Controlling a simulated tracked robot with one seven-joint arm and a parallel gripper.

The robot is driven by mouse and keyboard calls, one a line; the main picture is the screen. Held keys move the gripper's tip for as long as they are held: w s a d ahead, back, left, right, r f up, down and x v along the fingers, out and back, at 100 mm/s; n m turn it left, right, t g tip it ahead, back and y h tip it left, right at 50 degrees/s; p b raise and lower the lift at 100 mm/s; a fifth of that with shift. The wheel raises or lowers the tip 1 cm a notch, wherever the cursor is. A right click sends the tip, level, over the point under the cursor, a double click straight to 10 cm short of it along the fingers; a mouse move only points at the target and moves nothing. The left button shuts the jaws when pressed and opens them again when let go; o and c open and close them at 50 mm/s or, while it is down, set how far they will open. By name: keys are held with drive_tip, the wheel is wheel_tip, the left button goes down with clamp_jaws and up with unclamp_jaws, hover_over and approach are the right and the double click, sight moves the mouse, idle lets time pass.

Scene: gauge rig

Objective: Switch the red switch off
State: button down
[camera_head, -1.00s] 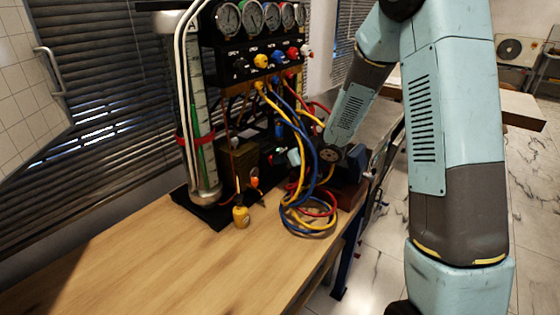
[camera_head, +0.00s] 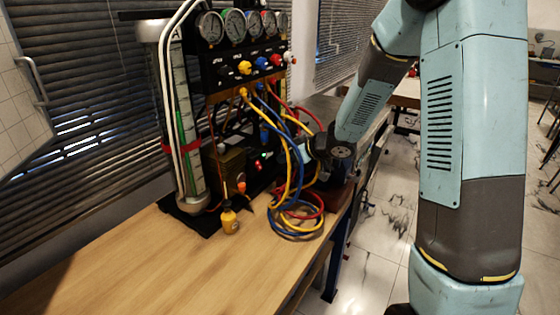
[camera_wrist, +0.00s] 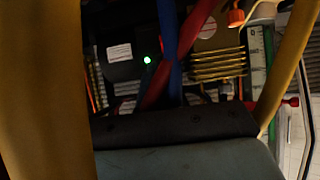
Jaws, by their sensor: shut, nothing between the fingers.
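A small red-lit part (camera_head: 257,166), which looks like the red switch, sits low on the black box of the gauge rig (camera_head: 232,75). A green light (camera_head: 265,155) glows just above it. The green light also shows in the wrist view (camera_wrist: 147,60); there I cannot make out the switch, and red and blue hoses cross in front of the panel. My gripper (camera_head: 309,149) is to the right of the switch, partly hidden behind the hoses, and apart from it. It is shut and empty. Its fingertips are not clear in the wrist view.
Yellow, blue and red hoses (camera_head: 291,196) hang in loops between my gripper and the panel. A yellow bottle (camera_head: 229,220) stands in front of the rig. A glass column (camera_head: 180,120) rises at left. The front of the wooden table (camera_head: 190,265) is clear.

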sight(258, 166)
drive_tip(key=shift+f, duration=0.1)
idle(0.3)
drive_tip(key=shift+s+d+f+g+h, duration=0.55)
drive_tip(key=shift+s+f, duration=0.85)
drive_tip(key=shift+f, duration=0.45)
wheel_tip(258, 166, up, 7)
drive_tip(key=s+d, duration=0.1)
drive_tip(key=d, duration=0.1)
drive_tip(key=shift+s+d+t, duration=0.15)
drive_tip(key=shift+d+t, duration=0.1)
drive_tip(key=shift+t, duration=0.1)
drive_tip(key=shift+a+f, duration=0.1)
drive_tip(key=shift+x, duration=6.9)
